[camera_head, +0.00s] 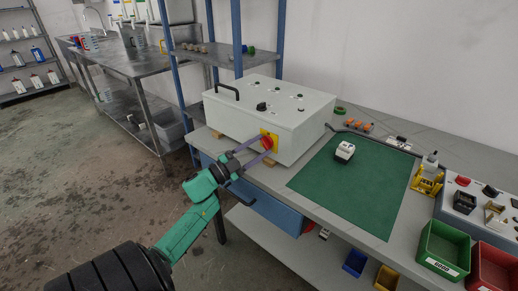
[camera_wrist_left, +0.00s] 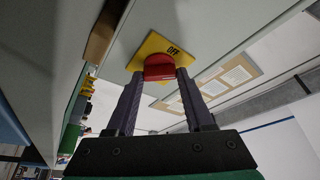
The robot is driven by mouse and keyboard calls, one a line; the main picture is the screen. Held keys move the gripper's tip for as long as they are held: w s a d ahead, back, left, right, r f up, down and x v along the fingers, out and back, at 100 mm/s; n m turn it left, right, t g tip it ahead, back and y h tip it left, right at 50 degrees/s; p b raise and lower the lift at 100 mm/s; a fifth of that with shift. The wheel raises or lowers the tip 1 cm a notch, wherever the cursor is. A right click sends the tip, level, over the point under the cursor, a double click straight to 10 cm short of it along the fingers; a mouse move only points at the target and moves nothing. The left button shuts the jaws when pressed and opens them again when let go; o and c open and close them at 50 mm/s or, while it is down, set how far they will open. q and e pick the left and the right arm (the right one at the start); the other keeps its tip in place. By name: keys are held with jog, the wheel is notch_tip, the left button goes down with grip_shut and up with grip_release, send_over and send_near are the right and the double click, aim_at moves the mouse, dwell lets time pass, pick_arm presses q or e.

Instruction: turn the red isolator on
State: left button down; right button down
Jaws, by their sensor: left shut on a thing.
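The red isolator (camera_head: 267,143) is a red knob on a yellow plate, on the front side of a white box (camera_head: 290,118). In the left wrist view the red knob (camera_wrist_left: 159,67) sits on its yellow plate (camera_wrist_left: 150,46), and the word OFF shows on the plate. My left gripper (camera_head: 256,151) reaches the knob from the left. In the left wrist view its two dark fingers stand on either side of the knob, shut on it. My right gripper is not in view.
The white box stands on a grey bench with a green mat (camera_head: 345,185) to its right. A small white device (camera_head: 345,151) lies on the mat. Green (camera_head: 442,250) and red bins stand at the lower right. A blue shelf post (camera_head: 237,35) rises behind the box.

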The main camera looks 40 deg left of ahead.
pick_arm(q)
jog(key=m+g, duration=0.1)
jog(key=m, duration=0.1)
jog(key=m+h, duration=0.1)
jog(key=m, duration=0.1)
jog(key=shift+r+g+p, duration=0.1)
jog(key=shift+g+p, duration=0.25)
jog(key=shift+g, duration=0.05)
jog(key=m, duration=0.2)
jog(key=m+g+p, duration=0.1)
jog(key=m, duration=0.1)
jog(key=shift+r+m+g, duration=0.1)
jog(key=shift+m+g, duration=0.2)
jog(key=shift+c, duration=1.4)
grip_release()
jog(key=shift+a, duration=0.1)
jog(key=v, duration=1.4)
jog(key=shift+s, duration=0.3)
